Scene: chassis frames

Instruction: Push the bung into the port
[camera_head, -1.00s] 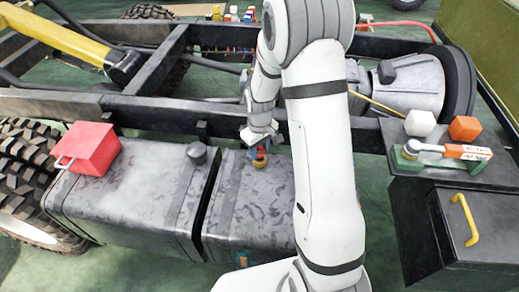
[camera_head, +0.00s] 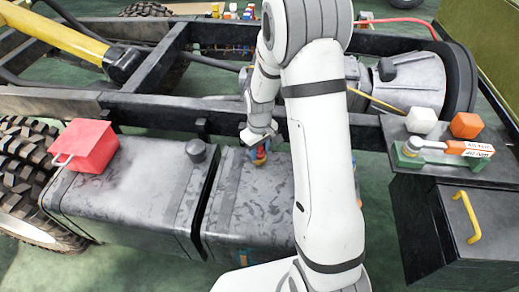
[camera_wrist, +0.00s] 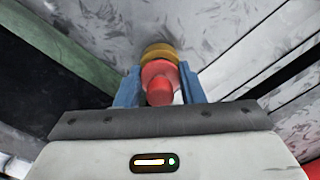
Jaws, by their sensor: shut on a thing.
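The red bung (camera_wrist: 159,80) is between the blue fingers of my gripper (camera_wrist: 160,92) in the wrist view. My gripper is shut on it. A brass-yellow ring (camera_wrist: 159,51), which looks like the port's rim, shows just beyond the bung and in line with it. The bung hides the ring's opening, so I cannot tell how far in it sits or whether it touches. In the head view, my gripper (camera_head: 260,155) points down at the top of the right-hand grey tank (camera_head: 240,205). The bung and port are small and mostly hidden there.
A second grey tank (camera_head: 135,185) lies to the left, with a dark cap (camera_head: 197,152) and a red box (camera_head: 86,146) on it. A black chassis rail (camera_head: 225,115) runs behind. At right, a bench (camera_head: 425,172) holds white and orange blocks and a tool.

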